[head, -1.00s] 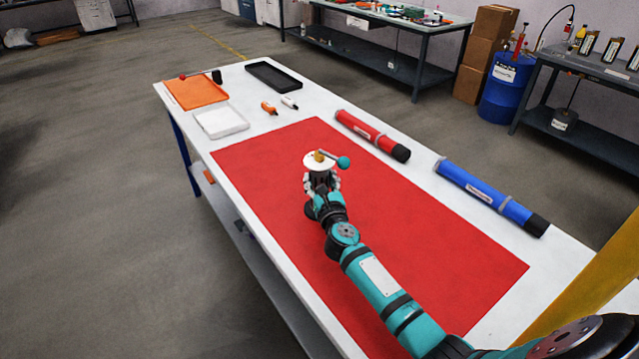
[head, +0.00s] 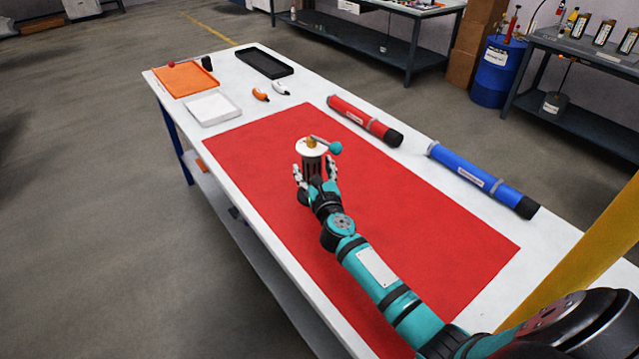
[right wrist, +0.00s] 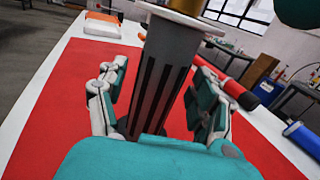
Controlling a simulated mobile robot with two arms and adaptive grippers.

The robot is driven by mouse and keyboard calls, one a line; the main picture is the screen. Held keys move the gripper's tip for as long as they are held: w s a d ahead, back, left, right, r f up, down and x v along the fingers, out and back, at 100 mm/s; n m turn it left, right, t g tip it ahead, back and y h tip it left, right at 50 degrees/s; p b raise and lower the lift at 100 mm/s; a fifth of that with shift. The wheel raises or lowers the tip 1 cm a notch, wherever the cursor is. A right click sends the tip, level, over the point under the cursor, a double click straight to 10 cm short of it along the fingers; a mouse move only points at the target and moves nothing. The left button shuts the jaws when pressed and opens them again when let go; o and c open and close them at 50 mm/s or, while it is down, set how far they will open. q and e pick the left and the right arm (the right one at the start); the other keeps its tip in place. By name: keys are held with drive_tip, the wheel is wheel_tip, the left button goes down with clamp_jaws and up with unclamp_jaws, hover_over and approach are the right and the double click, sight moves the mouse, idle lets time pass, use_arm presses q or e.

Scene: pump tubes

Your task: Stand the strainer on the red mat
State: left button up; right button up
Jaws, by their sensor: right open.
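The strainer (head: 313,149) has a pale round top with a brass-coloured fitting, and a handle with a teal knob sticks out to the right. It looks upright on the red mat (head: 400,200). In the right wrist view the strainer (right wrist: 165,75) shows a grey body with dark vertical slots. My right gripper (head: 314,170) is open, with one finger on each side of the strainer's body and gaps visible between them. The strainer's foot is partly hidden behind the gripper palm. My left gripper is not in view.
A red tube (head: 362,120) and a blue tube (head: 480,180) lie along the table's right side. The mat around the strainer is clear.

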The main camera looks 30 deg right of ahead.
drive_tip(key=v, duration=1)
drive_tip(key=shift+s, duration=0.25)
